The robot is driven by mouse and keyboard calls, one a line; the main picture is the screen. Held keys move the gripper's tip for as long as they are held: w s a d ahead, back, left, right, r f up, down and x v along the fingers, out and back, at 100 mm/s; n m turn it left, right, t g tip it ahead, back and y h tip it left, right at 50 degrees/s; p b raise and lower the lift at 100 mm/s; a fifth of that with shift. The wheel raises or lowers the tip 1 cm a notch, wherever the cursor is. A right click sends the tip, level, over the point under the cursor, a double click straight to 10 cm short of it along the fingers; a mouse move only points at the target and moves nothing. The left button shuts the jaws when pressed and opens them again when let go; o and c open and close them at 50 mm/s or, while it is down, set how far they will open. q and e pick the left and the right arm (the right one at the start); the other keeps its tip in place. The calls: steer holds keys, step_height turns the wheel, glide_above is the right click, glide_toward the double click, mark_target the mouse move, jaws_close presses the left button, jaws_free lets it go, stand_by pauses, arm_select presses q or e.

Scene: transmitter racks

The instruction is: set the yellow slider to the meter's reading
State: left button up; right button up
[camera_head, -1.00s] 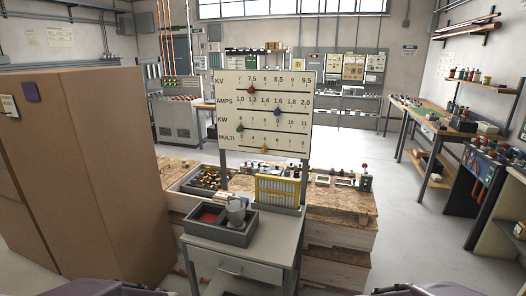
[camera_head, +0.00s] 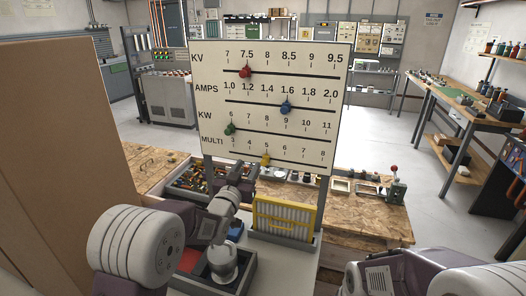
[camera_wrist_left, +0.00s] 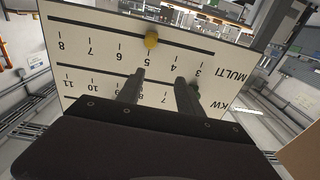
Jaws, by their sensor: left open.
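The yellow slider (camera_head: 265,159) sits on the MULTI track, the lowest one on the white board (camera_head: 209,100), at about the 5 mark. It also shows in the left wrist view (camera_wrist_left: 151,39), where the board appears upside down. My left gripper (camera_head: 243,174) is open and empty, in front of the board's lower edge, left of the yellow slider in the head view. In the left wrist view its two fingers (camera_wrist_left: 158,86) stand apart, short of the slider and not around it. I cannot make out a meter with a readable value. My right gripper is not in view.
A red slider (camera_head: 245,71), blue slider (camera_head: 286,107) and green slider (camera_head: 230,129) sit on the tracks above. Below stand a yellow-framed rack (camera_head: 285,217) and a grey tray (camera_head: 243,276) with a grey object. A brown cabinet (camera_head: 60,130) stands at left.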

mark_target(264, 163)
arm_select(q)
steer(key=shift+g, duration=0.3)
steer(key=w+d+f, duration=0.1)
steer(key=w, duration=0.1)
steer(key=w+d+f+p, duration=0.1)
steer(key=w+d, duration=0.1)
steer(key=w+d+f+p, duration=0.1)
steer(key=w, duration=0.2)
steer(key=shift+d+f, duration=0.2)
steer(key=shift+d, duration=0.15)
steer(key=shift+w+d+r, duration=0.1)
steer(key=shift+w+d, duration=0.15)
steer(key=shift+w, duration=0.55)
jaws_close()
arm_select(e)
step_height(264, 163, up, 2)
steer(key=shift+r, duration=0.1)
arm_select(q)
steer(key=shift+s+d, duration=0.1)
